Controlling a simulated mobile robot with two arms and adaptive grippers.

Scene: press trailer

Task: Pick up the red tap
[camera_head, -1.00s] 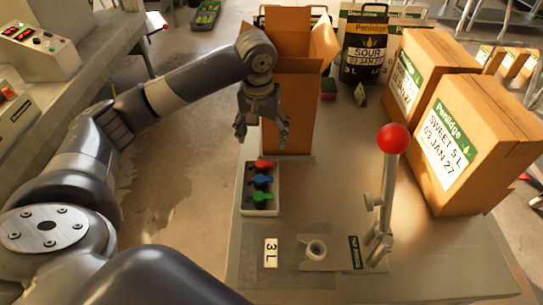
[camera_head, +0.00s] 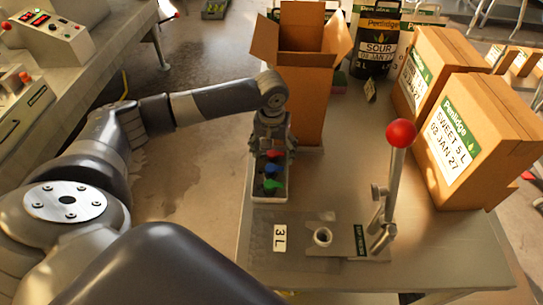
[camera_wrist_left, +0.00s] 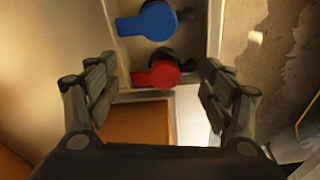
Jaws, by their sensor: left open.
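The red tap (camera_head: 272,154) lies at the far end of a small white tray (camera_head: 268,198), in line with a blue tap (camera_head: 272,168) and a green tap (camera_head: 273,184). My left gripper (camera_head: 272,148) is open and points down over the far end of the tray. In the left wrist view the red tap (camera_wrist_left: 157,74) shows between and beyond the spread fingers (camera_wrist_left: 160,92), with the blue tap (camera_wrist_left: 148,20) above it. Nothing is held. My right gripper is not in view.
An open cardboard box (camera_head: 305,90) stands just behind the tray. A lever with a red ball (camera_head: 401,133) rises at the right of the bench. Closed boxes labelled SWEET (camera_head: 470,150) stand further right.

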